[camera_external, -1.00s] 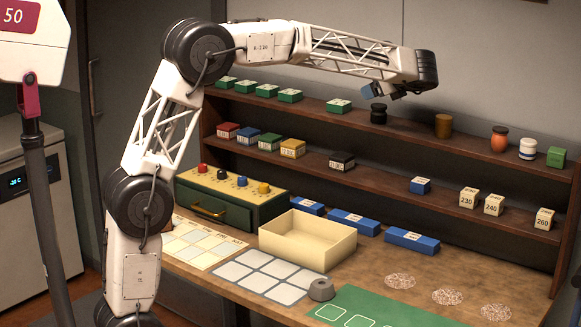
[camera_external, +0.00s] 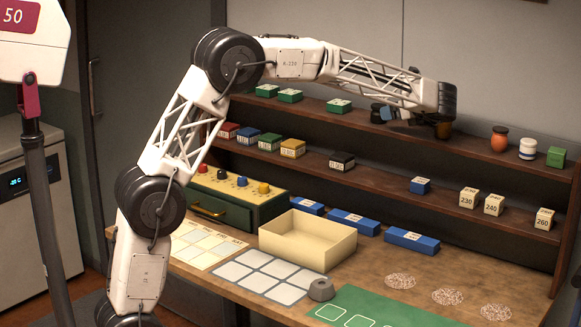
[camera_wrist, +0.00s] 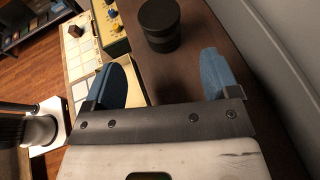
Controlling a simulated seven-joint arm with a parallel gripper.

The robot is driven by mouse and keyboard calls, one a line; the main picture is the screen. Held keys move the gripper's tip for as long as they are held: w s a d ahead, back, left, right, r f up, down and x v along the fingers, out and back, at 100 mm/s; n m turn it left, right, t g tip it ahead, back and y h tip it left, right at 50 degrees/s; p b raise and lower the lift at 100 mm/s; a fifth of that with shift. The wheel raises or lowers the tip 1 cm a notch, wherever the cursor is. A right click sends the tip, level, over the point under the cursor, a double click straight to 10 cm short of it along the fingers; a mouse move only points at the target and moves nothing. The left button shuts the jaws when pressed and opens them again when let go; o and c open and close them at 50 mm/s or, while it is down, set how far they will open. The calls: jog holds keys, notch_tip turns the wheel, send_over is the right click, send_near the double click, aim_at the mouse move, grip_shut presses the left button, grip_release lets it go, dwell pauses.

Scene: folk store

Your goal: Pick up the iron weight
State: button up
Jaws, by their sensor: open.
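Two things could be the iron weight; I cannot tell which. One is a black, squat, ridged cylinder (camera_wrist: 159,24) on the top shelf, ahead of my fingers and apart from them in the wrist view. In the external view my gripper (camera_external: 382,113) is in front of it and hides most of it. The other is a grey faceted weight with a hole (camera_external: 321,289) on the table, beside the grey grid card. My gripper is open and empty, its two blue fingers (camera_wrist: 167,72) spread beside the shelf, pointing toward the cylinder.
A brown jar (camera_external: 443,130) is partly behind my wrist. The wall is close on the right in the wrist view. A cream tray (camera_external: 307,251) stands below.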

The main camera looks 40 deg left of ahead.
jog(key=shift+a, duration=0.1)
jog(key=shift+x, duration=1.25)
jog(key=shift+x, duration=2.6)
jog(key=shift+w+r, duration=0.1)
jog(key=shift+w, duration=0.05)
jog(key=c, duration=1.4)
